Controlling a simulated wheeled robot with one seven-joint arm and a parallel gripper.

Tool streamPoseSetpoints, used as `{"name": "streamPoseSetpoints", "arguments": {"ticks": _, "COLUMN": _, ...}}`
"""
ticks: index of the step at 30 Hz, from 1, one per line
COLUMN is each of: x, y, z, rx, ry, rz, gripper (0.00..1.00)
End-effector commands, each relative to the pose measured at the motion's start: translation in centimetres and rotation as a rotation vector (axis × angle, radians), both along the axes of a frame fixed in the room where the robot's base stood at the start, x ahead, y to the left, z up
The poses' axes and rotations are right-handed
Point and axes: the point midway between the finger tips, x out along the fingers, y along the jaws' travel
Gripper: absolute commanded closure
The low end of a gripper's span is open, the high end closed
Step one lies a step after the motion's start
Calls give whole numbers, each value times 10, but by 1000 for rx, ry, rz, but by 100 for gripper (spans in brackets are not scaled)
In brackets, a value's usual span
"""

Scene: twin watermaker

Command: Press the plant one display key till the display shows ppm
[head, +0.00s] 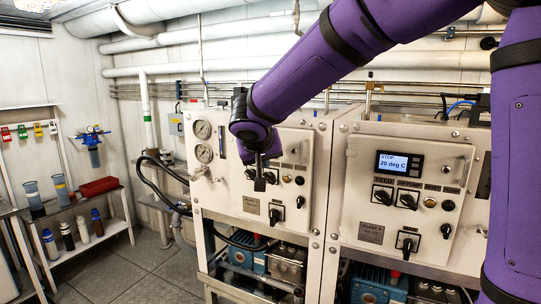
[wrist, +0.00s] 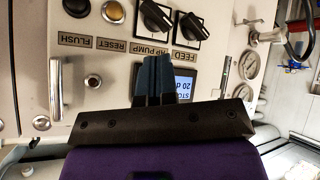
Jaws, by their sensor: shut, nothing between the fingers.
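My gripper (head: 260,183) is shut and empty in front of the left panel (head: 256,204), taken as plant one. In the wrist view my gripper (wrist: 153,62) has its dark fingers together, covering part of the display (wrist: 183,84). The display appears upside down there, lit blue-white, with "STO" and "20 d" legible. Its other side and any key are hidden behind the fingers. Whether the fingertips touch the panel I cannot tell. In the head view my arm and gripper hide this display.
The right panel has its own lit display (head: 399,163) reading "STOP 20 deg C". Near my gripper are the FEED knob (wrist: 190,27), the HP pump knob (wrist: 155,17) and a metal handle (wrist: 57,88). Gauges (head: 203,130) and a black hose (head: 160,170) are to the left.

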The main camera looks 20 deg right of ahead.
Motion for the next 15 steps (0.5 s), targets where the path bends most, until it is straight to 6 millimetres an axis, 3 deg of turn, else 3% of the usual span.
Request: {"name": "streamPoseSetpoints", "arguments": {"ticks": 15, "x": -29, "y": 29, "z": 0, "rx": -1, "ry": 0, "rz": 1, "gripper": 100}}
